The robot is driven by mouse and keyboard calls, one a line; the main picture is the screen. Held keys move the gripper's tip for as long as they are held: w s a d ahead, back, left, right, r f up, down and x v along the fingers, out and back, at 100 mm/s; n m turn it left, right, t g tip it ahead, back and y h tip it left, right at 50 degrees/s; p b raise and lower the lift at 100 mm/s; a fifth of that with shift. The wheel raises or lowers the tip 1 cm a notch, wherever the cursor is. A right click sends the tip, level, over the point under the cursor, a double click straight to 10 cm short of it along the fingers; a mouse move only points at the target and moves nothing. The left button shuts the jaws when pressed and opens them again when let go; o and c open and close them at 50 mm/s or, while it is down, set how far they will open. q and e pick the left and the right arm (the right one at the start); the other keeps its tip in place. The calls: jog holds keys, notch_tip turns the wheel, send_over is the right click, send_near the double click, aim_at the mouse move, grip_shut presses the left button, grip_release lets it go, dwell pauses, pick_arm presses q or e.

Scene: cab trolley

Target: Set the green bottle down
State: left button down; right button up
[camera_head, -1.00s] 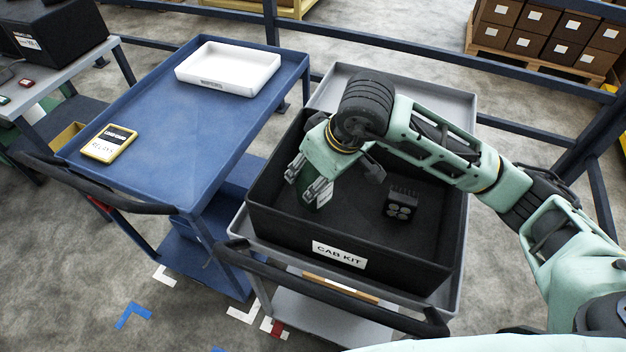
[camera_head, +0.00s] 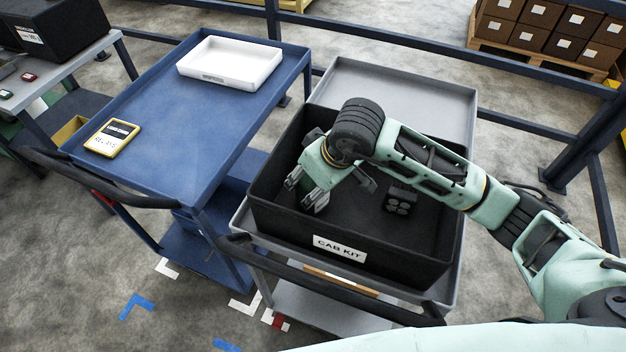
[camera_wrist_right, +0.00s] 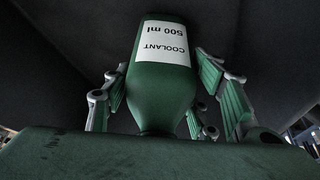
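The green bottle (camera_wrist_right: 163,85) shows in the right wrist view, its white label reading COOLANT 500 ml. Its neck points toward my right gripper and its wide end away from it. My right gripper (camera_wrist_right: 163,90) has a finger on each side of the bottle. Narrow dark gaps show beside the bottle, and I cannot tell whether the fingertips touch it. In the head view my right gripper (camera_head: 303,190) reaches down inside the left part of the black CAB KIT crate (camera_head: 408,250), and the bottle is hidden there. Whether its base rests on the crate floor is unclear. My left gripper is not in view.
A dark part with round fronts (camera_head: 401,199) lies in the crate, right of my gripper. The crate stands on a grey trolley (camera_head: 395,85). A blue trolley (camera_head: 180,120) to the left carries a white tray (camera_head: 230,62) and a yellow-edged device (camera_head: 112,139). Crate walls surround my gripper.

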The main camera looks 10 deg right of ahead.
jog(key=o, duration=0.3)
jog(key=b+v, duration=0.1)
jog(key=v, duration=1.1)
jog(key=shift+b, duration=0.3)
